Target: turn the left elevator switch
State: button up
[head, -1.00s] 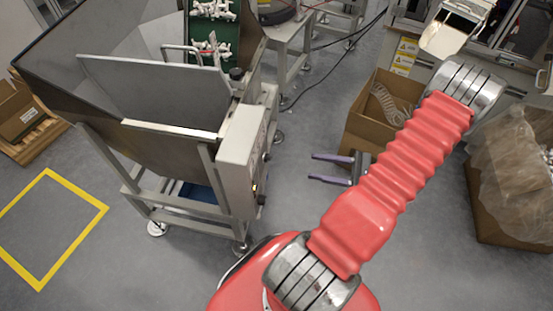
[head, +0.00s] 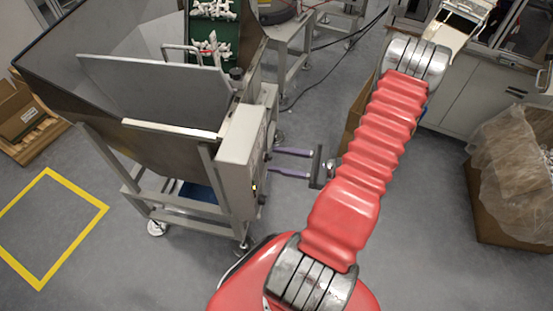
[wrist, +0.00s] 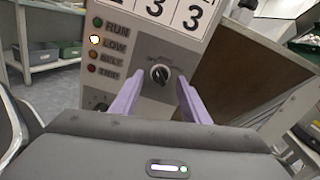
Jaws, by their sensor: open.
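The switch (wrist: 159,73) is a round black knob with a light pointer bar on a grey plate in the wrist view. It sits on the control box (head: 236,160) of the left elevator machine. My gripper (head: 270,161) is open in the head view, its two purple fingers reaching left to the panel side of that box. In the wrist view my gripper (wrist: 159,82) has one finger on each side of the knob, with a gap to each. I cannot tell how deep the fingertips reach. The knob is too small to make out in the head view.
Indicator lamps (wrist: 95,55) marked RUN, LOW, BELT and TRIP are left of the knob; LOW is lit. The elevator's hopper (head: 160,95) stands left. A cardboard box (head: 354,112) is partly behind my arm. A bagged box (head: 510,205) stands right.

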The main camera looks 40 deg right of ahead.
jog(key=shift+w+a, duration=0.35)
jog(key=shift+w, duration=0.15)
jog(key=shift+c, duration=0.3)
jog(key=c, duration=1)
jog(key=shift+m, duration=9)
jog(key=shift+d, duration=0.1)
